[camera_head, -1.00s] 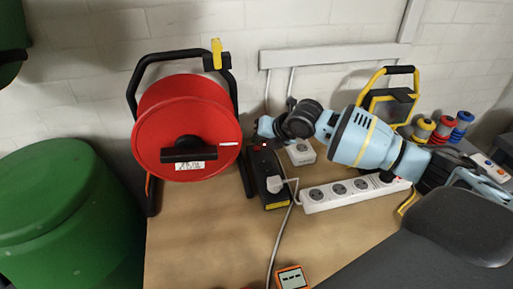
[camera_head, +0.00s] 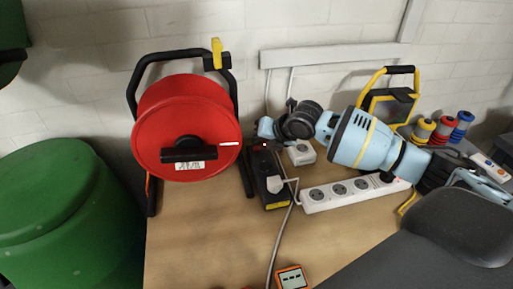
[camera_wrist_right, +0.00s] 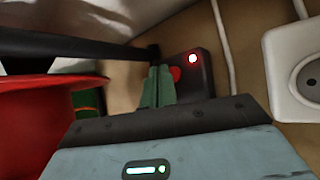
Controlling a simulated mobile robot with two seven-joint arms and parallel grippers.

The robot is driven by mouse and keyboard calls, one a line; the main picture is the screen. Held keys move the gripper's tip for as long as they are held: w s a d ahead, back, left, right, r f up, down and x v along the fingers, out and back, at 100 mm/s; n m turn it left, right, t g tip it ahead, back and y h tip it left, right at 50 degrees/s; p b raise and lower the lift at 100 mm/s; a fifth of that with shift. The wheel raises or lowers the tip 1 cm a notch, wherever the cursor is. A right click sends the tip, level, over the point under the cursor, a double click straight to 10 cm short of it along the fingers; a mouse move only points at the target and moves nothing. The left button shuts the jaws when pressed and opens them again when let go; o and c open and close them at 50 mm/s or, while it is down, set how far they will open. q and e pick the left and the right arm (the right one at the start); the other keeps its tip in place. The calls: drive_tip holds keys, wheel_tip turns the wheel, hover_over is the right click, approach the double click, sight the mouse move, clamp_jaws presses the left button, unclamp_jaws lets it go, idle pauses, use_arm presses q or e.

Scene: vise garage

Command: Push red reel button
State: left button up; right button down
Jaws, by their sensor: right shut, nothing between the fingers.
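The red cable reel (camera_head: 152,128) stands upright in a black frame on the workbench. To its right is a black box (camera_head: 270,196) with a white plug in it. My right gripper (camera_head: 262,130) is over the far end of the box in the head view. In the wrist view its green fingertips (camera_wrist_right: 158,72) are shut and empty, right beside the button and partly over its edge. I cannot tell whether they touch it. My left gripper is not in view.
A white power strip (camera_head: 352,193) lies right of the box, with a white wall socket (camera_head: 300,152) behind. A green bin (camera_head: 60,205) stands left.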

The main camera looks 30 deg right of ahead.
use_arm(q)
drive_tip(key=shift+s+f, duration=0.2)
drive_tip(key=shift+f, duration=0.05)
use_arm(e)
drive_tip(key=shift+f, duration=0.75)
idle(0.4)
idle(0.4)
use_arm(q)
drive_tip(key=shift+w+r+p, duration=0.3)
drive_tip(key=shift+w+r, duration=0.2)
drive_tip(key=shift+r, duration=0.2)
use_arm(e)
drive_tip(key=shift+r, duration=0.9)
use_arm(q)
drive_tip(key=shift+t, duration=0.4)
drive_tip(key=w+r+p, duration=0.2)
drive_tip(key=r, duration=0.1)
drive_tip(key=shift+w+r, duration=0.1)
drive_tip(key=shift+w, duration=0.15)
use_arm(e)
wheel_tip(320, 180, up, 5)
